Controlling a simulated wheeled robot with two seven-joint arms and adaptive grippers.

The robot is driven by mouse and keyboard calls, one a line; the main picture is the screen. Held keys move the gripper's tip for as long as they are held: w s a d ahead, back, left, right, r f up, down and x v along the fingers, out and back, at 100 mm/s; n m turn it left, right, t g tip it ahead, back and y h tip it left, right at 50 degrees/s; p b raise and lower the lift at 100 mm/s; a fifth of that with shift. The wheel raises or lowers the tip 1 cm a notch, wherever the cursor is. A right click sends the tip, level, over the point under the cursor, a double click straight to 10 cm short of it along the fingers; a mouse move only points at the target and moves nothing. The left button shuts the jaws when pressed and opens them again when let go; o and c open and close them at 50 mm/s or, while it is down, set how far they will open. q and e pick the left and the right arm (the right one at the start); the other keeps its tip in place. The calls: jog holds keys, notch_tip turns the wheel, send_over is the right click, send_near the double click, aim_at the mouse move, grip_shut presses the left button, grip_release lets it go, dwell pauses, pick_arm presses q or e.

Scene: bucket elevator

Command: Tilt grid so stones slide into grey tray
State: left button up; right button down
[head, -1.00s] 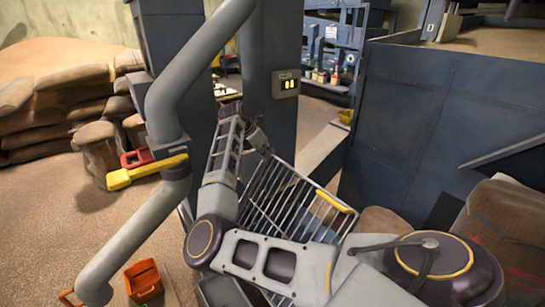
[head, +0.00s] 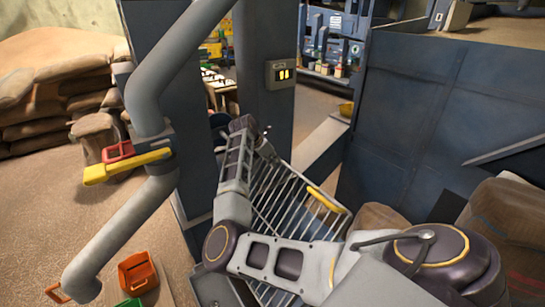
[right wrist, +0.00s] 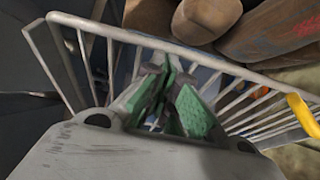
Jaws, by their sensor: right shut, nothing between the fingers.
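The grid (head: 290,195), a rack of pale metal bars with a yellow handle (head: 325,199), stands tilted in the middle of the head view, partly behind my right arm. My right gripper (head: 264,143) is at the grid's upper left end. In the right wrist view its green-padded fingers (right wrist: 172,100) are shut and empty, close to the grid's bars (right wrist: 95,65); I cannot tell whether they touch. I cannot make out stones on the grid. A grey box edge (head: 215,292) shows below the grid; I cannot tell if it is the grey tray. My left gripper is out of view.
A thick grey pipe (head: 150,95) with a yellow lever (head: 127,167) stands at the left. Blue posts and a blue metal wall (head: 430,120) close in the grid. Brown sacks (head: 505,215) lie at the right.

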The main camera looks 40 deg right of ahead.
jog(key=shift+d+f, duration=0.4)
jog(key=shift+d, duration=0.15)
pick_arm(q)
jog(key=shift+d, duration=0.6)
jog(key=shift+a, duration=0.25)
pick_arm(e)
jog(key=shift+a, duration=0.1)
